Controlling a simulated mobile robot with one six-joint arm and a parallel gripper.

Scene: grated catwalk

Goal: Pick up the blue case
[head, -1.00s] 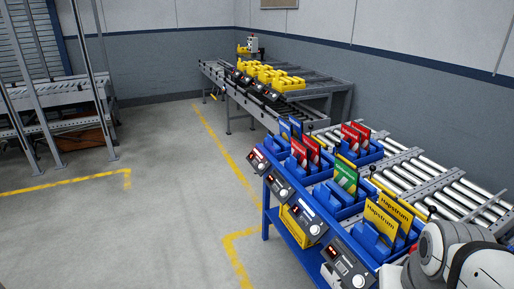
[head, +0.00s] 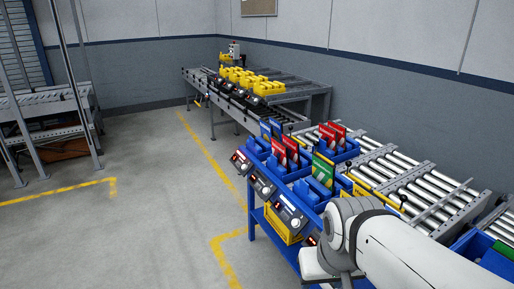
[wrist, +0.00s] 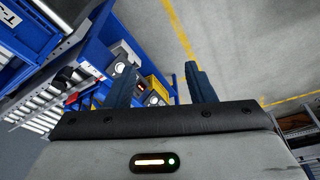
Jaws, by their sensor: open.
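Two thin blue cases stand upright in a blue holder at the far end of the blue bench in the head view, a front blue case (head: 265,131) and another blue case (head: 276,128) close beside it. I cannot tell them further apart. My gripper (wrist: 157,57) shows in the wrist view with its two dark fingers apart and nothing between them. It points over the bench edge and floor, away from the cases. No blue case is clear in the wrist view. My gripper is hidden or out of frame in the head view.
Red cases (head: 291,149) and a green case (head: 322,170) stand in neighbouring blue holders. Control boxes (head: 262,185) line the bench's front edge. A roller conveyor (head: 420,185) runs behind. Yellow bins (head: 250,80) sit on the far conveyor. The floor (head: 130,230) at left is clear.

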